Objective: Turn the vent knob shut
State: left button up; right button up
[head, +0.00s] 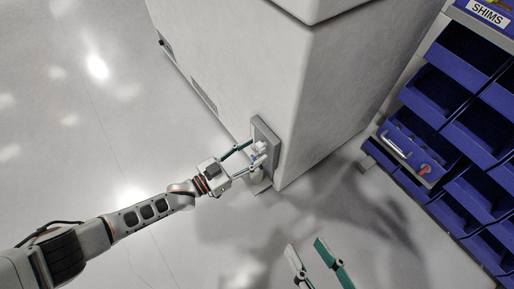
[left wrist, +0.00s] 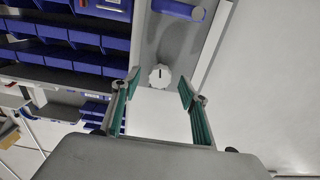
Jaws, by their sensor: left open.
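The vent knob (left wrist: 160,76) is a white, scalloped dial with a dark mark, on a grey panel (left wrist: 168,45). In the left wrist view it sits just beyond and between the fingertips of my left gripper (left wrist: 158,88), which is open; I cannot tell whether they touch it. In the head view the grey panel (head: 264,130) is on the side of a white cabinet, with my left gripper (head: 257,153) right at it and partly hiding the knob. My right gripper (head: 305,244) is open and empty at the bottom of the head view, away from the panel.
A blue handle-like part (left wrist: 178,9) is on the same panel, past the knob. The large white cabinet (head: 240,60) stands in the middle. A rack of blue bins (head: 470,130) is at the right, with a silver handle (head: 396,146). The grey floor at left is clear.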

pick_arm(q)
jog(key=shift+x, duration=0.8)
jog(key=shift+w+d, duration=0.1)
jog(key=shift+d, duration=0.1)
pick_arm(e)
jog(key=shift+s+a+f+m, duration=0.1)
jog(key=shift+a+m, duration=0.15)
jog(key=shift+m, duration=0.05)
pick_arm(q)
jog(key=shift+c, duration=0.4)
jog(key=c, duration=1)
jog(key=shift+c, duration=0.2)
